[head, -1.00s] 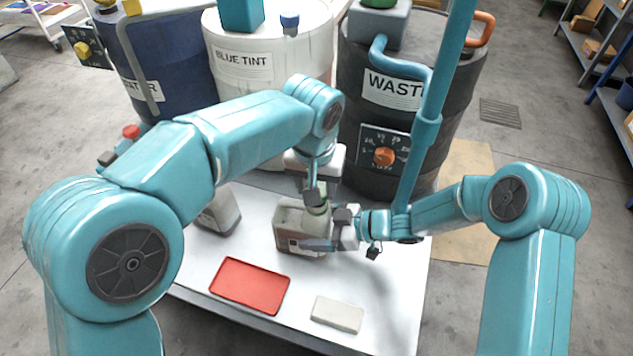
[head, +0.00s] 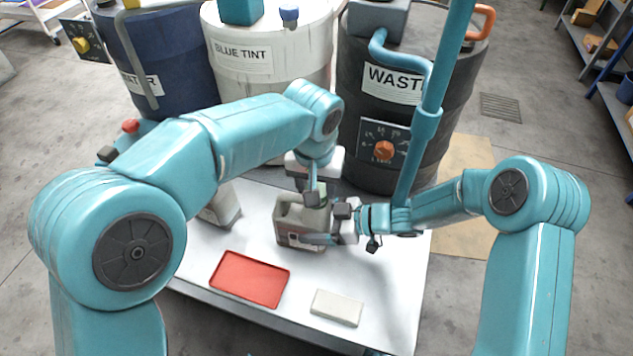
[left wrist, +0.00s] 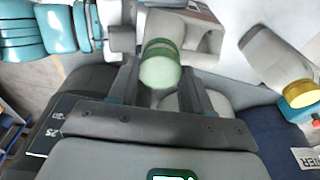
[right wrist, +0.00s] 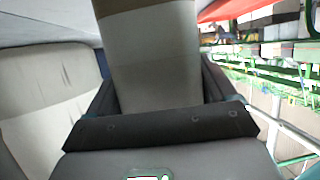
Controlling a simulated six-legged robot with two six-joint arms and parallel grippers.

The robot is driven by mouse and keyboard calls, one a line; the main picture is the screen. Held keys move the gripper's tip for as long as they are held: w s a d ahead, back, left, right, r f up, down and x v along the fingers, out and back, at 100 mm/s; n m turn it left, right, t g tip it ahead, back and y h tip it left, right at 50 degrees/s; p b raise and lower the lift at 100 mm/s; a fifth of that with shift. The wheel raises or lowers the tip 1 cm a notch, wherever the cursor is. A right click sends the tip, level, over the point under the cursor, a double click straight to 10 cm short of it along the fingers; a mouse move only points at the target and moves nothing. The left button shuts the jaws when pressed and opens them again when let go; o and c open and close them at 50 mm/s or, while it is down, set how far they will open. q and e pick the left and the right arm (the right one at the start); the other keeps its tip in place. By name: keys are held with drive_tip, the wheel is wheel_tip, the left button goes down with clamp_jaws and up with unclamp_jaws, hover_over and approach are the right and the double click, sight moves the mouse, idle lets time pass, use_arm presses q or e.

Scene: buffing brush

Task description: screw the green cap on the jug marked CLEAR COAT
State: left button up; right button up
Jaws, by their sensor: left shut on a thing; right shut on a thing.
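A grey-beige jug (head: 288,219) stands upright on the white table; its label is too small to read. My left gripper (head: 315,197) points down at the top of the jug. In the left wrist view its fingers (left wrist: 160,82) are shut on the pale green cap (left wrist: 160,70), which sits over the jug's neck. Whether the threads are engaged cannot be seen. My right gripper (head: 328,226) comes from the right and is shut on the jug. In the right wrist view the jug's grey-beige side (right wrist: 155,60) fills the space between its fingers.
A second jug (head: 224,207) stands to the left; its yellow cap (left wrist: 298,93) shows in the left wrist view. A red tray (head: 250,278) and a pale block (head: 338,307) lie in front. Drums marked BLUE TINT (head: 275,75) and WASTE (head: 365,130) stand behind the table.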

use_arm(q)
drive_tip(key=shift+f, duration=0.45)
drive_tip(key=o, duration=0.8)
drive_tip(key=shift+c, duration=0.2)
use_arm(e)
clamp_jaws()
use_arm(q)
drive_tip(key=shift+o, duration=1.2)
drive_tip(key=shift+r, duration=2.25)
drive_tip(key=o, duration=0.5)
drive_tip(key=r, duration=0.4)
drive_tip(key=s+r, duration=0.1)
drive_tip(key=r, duration=0.7)
drive_tip(key=shift+s+a, duration=0.25)
drive_tip(key=shift+s, duration=0.15)
